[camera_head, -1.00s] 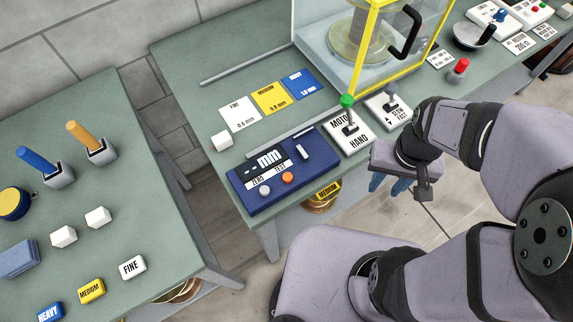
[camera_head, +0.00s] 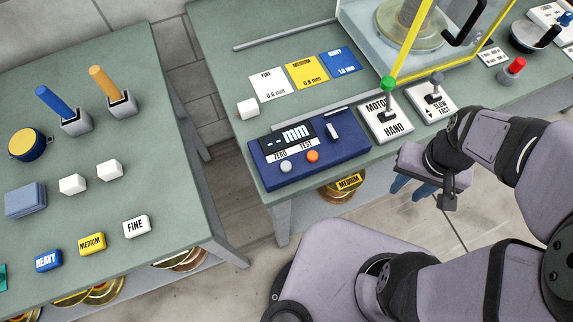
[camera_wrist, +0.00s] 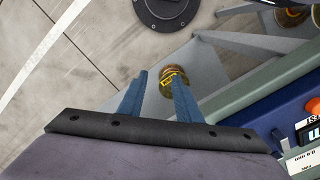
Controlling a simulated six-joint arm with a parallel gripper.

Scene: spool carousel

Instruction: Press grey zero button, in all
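The grey zero button (camera_head: 286,167) is a small round knob on the blue gauge box (camera_head: 350,150), under the ZERO label at its front left. The box's display reads "-- mm", and an orange test button (camera_head: 312,156) sits to the right of the grey one. My gripper (camera_head: 412,190) is in front of the table edge, to the right of the box and apart from it. In the wrist view its two blue fingers (camera_wrist: 157,98) are spread with nothing between them. The box's orange button and part of its face show at that view's right edge; the grey button does not show there.
The motor/hand lever (camera_head: 388,94) and slow/fast lever (camera_head: 436,86) stand right of the box, close to my arm. A yellow-framed clear guard (camera_head: 410,40) is behind them. A second table with coloured blocks is at left.

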